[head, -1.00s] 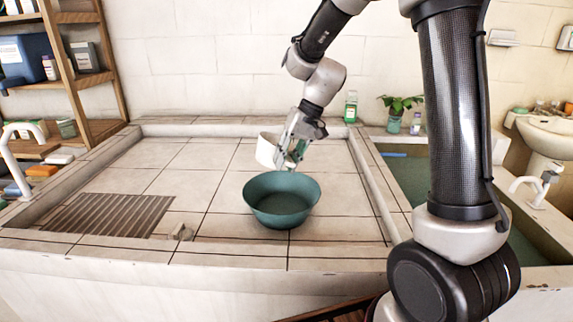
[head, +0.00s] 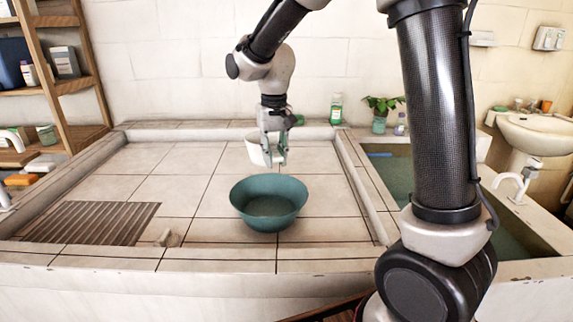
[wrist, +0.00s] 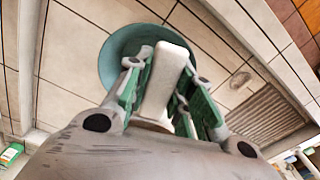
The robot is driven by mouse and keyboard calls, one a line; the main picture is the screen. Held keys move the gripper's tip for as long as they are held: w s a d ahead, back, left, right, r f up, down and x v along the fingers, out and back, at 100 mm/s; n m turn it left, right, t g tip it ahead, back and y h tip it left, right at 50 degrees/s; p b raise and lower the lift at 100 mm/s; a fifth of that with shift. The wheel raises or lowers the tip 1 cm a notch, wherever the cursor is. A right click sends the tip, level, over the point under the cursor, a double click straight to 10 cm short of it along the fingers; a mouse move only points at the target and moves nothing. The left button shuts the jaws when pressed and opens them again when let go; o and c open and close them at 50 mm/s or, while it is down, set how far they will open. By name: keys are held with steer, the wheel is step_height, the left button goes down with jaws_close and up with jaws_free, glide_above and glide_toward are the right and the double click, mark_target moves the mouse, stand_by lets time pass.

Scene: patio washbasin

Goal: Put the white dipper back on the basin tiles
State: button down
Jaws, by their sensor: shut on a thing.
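The white dipper (head: 254,151) is behind the teal bowl in the head view, over the basin tiles (head: 189,162). It looks roughly upright, partly hidden by my gripper (head: 275,160). My gripper points down and is shut on the dipper's handle. In the wrist view the pale handle (wrist: 166,82) lies between the green finger pads of my gripper (wrist: 160,88). The dipper's cup is mostly hidden there. I cannot tell whether the dipper's bottom touches the tiles.
The teal bowl (head: 269,204) stands on the tiles in front of my gripper. A green bottle (head: 336,109) stands on the back ledge. The left tiles are clear.

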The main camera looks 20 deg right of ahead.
steer(key=d+f+m, duration=0.2)
steer(key=d+f, duration=0.4)
steer(key=d, duration=0.6)
steer(key=d+f+m, duration=0.3)
steer(key=d+f, duration=0.2)
steer(key=d, duration=0.7)
steer(key=shift+n, duration=0.7)
steer(key=shift+w+d+f, duration=0.25)
steer(key=shift+w+f, duration=0.25)
steer(key=shift+f, duration=1.4)
steer(key=shift+w+d+f, duration=0.25)
steer(key=shift+w+f, duration=0.25)
steer(key=shift+f, duration=1.4)
steer(key=shift+w+d+f, duration=0.25)
steer(key=shift+w+f, duration=0.25)
steer(key=shift+f, duration=1.4)
steer(key=c, duration=1.3)
jaws_free()
steer(key=shift+f, duration=0.15)
steer(key=shift+o, duration=0.3)
